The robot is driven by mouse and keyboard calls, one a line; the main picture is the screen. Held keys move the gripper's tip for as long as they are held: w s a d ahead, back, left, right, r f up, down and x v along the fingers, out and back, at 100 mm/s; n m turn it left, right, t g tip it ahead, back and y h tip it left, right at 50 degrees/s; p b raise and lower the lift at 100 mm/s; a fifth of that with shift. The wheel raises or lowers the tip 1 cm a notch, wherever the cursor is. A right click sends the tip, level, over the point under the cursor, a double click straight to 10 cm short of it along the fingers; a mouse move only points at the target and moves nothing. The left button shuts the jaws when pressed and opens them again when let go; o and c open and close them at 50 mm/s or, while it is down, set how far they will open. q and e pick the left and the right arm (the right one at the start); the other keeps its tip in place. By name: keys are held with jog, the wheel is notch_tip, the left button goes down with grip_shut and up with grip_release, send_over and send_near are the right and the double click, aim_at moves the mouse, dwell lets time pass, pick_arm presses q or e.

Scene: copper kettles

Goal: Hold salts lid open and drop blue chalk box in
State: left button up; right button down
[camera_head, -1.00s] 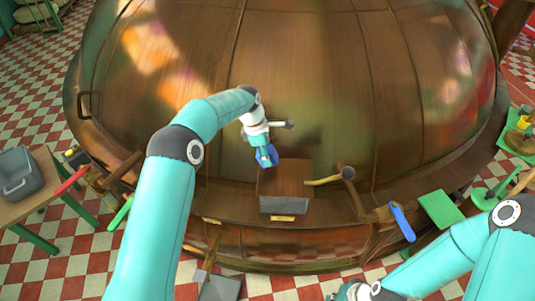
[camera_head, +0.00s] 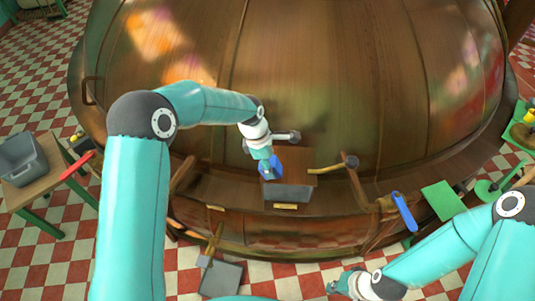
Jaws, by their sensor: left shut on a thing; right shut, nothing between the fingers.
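The salts box is a small dark box (camera_head: 288,193) on the ledge at the front of the copper kettle, with a pale label below it. A brown panel that looks like its lid (camera_head: 302,160) shows behind the grey front; how far it is open I cannot tell. My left gripper (camera_head: 268,162) is shut on the blue chalk box (camera_head: 271,170), just above the back left part of the salts box. The fingers partly hide the blue box. My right gripper (camera_head: 343,285) is shut and empty, low near the floor, well apart from the salts box.
The large copper kettle (camera_head: 300,80) fills the back. A brass-headed handle (camera_head: 350,161) sticks out right of the salts box. A blue lever (camera_head: 404,211) is further right. A grey bin (camera_head: 22,160) stands on a table at the left. A grey plate (camera_head: 221,279) lies on the floor in front.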

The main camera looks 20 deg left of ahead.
pick_arm(q)
jog(key=s+d, duration=0.2)
jog(key=s, duration=0.7)
jog(key=shift+s, duration=0.4)
jog(key=shift+w, duration=0.1)
